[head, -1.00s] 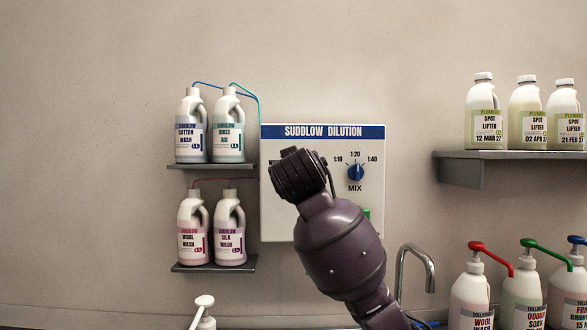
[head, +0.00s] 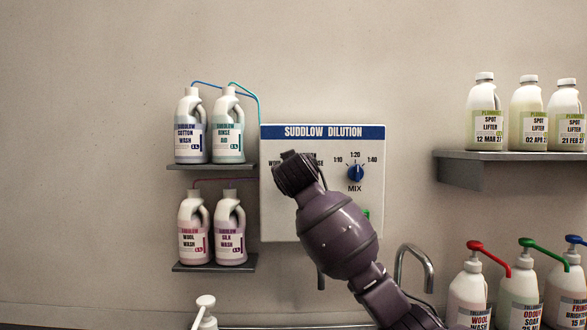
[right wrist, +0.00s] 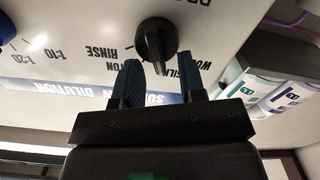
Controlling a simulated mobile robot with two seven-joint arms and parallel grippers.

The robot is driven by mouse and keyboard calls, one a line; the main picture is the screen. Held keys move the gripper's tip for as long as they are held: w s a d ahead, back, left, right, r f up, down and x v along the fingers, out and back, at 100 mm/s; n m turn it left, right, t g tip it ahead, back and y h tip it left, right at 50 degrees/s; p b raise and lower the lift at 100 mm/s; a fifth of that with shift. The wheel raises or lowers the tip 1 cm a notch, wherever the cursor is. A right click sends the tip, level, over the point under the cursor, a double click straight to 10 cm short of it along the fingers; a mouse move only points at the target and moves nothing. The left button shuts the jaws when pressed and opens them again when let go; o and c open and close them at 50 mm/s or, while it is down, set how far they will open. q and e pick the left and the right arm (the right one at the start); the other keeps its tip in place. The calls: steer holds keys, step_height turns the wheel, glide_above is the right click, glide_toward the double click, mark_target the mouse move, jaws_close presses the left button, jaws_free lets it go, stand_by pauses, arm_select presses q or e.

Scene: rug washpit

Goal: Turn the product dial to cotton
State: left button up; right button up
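The dilution panel (head: 274,215) hangs on the wall in the head view. The black product dial (right wrist: 157,42) shows upside down in the right wrist view, its grip bar pointing down the picture. Rinse (right wrist: 101,51) is printed to its left; the wool and silk labels, partly covered, are to its right. My right gripper (right wrist: 160,78) is open, its two dark fingers apart just below the dial, with the dial's bar between their lines. I cannot tell whether they touch it. In the head view my right wrist hides the dial and the fingertips. My left gripper is not in view.
A blue mix dial (head: 356,173) sits on the panel's right half. Bottles on two small shelves (head: 213,266) stand left of the panel. A shelf of spot lifter (head: 486,155) and pump bottles are at right. A tap (head: 415,262) rises below the panel.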

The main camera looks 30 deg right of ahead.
steer(key=shift+c, duration=0.4)
jaws_close()
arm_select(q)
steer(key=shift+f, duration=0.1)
arm_select(e)
steer(key=shift+m, duration=0.3)
arm_select(q)
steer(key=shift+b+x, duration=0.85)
steer(key=shift+b, duration=0.7)
arm_select(e)
steer(key=shift+s+d+m, duration=0.1)
steer(key=shift+d+m, duration=0.05)
steer(key=shift+m, duration=1.1)
steer(key=shift+s+d+m, duration=0.1)
steer(key=shift+d+m, duration=0.05)
steer(key=shift+m, duration=1.05)
steer(key=shift+s+d+m, duration=0.1)
steer(key=shift+d+m, duration=0.05)
steer(key=shift+m, duration=1.1)
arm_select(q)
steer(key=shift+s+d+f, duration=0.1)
